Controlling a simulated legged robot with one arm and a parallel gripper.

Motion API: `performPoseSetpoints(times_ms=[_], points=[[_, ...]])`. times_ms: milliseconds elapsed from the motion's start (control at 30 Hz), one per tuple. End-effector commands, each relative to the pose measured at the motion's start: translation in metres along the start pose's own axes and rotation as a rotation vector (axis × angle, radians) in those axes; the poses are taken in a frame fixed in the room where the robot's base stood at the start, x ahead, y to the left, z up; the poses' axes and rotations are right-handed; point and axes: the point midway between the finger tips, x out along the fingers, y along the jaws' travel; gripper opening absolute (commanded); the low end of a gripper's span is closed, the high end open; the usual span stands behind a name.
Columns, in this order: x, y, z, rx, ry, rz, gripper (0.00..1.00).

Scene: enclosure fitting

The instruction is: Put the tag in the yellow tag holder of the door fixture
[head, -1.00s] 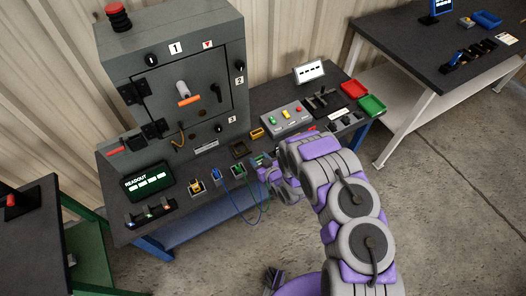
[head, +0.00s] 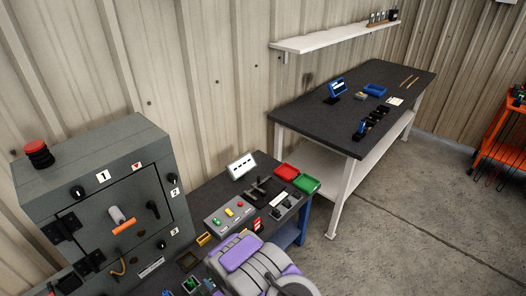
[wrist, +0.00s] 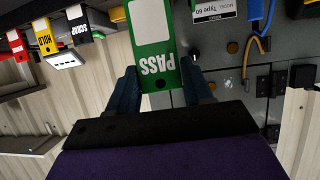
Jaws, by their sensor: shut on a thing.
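In the wrist view my gripper (wrist: 162,88) is shut on a green tag (wrist: 152,45) with a white panel and the word PASS, seen upside down. The tag stands out beyond the fingertips. In the head view my arm covers the front of the bench and my gripper is hidden. The grey enclosure with its door (head: 124,215) is at the lower left, with an orange-tipped handle and number labels. A small yellow frame (head: 204,239) lies on the bench right of the enclosure; I cannot tell whether it is the tag holder.
A grey box with coloured buttons (head: 230,212), a red tray (head: 286,171) and a green tray (head: 306,184) are on the bench. A second table (head: 310,120) stands behind right. In the wrist view a yellow HOLD tag (wrist: 44,38) hangs upper left.

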Motion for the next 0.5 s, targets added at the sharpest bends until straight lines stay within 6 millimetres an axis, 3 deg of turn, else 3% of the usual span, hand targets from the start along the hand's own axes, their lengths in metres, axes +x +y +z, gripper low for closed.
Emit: performPoseSetpoints(times_ms=[33, 267, 500], points=[[0.000, 0.020, -0.017, 0.010, 0.010, 0.030, 0.21], [-0.014, 0.098, -0.072, 0.062, 0.014, 0.157, 0.21], [-0.046, 0.173, -0.122, 0.119, 0.008, 0.294, 0.21]])
